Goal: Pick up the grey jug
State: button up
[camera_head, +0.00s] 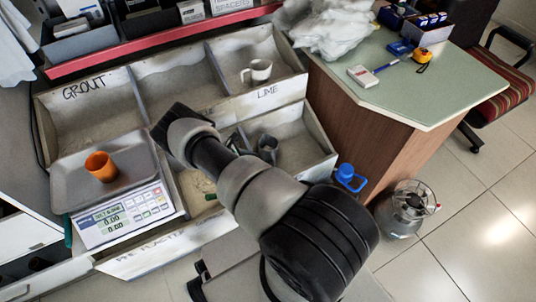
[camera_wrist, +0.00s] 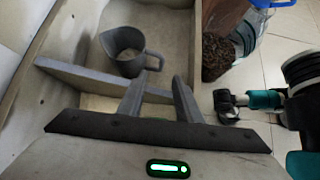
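The grey jug (camera_head: 268,149) stands in the lower right compartment of the bin unit (camera_head: 316,158), beside my arm. In the wrist view the grey jug (camera_wrist: 124,52) shows from above, upright, with its spout to the left and its handle to the right. My gripper (camera_wrist: 157,82) is open, with nothing between its two fingers. The jug is beyond the fingertips, slightly left of them, and apart from them. A divider wall (camera_wrist: 75,76) runs across the view between the jug and the gripper's body.
A pale mug (camera_head: 257,71) sits in the compartment behind. An orange cup (camera_head: 101,166) stands on the scale's tray (camera_head: 75,187) at left. A green-topped counter (camera_head: 440,92) holds small tools at right. A metal canister (camera_head: 403,211) and a blue-capped container (camera_head: 347,175) are near the counter's base.

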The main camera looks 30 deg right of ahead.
aim_at(274, 161)
jog(key=b+x, duration=0.3)
jog(key=x, duration=1)
jog(key=shift+s+d+b, duration=0.15)
jog(key=shift+s+b, duration=0.05)
jog(key=shift+b, duration=0.15)
grip_shut()
jog(key=shift+r, duration=0.1)
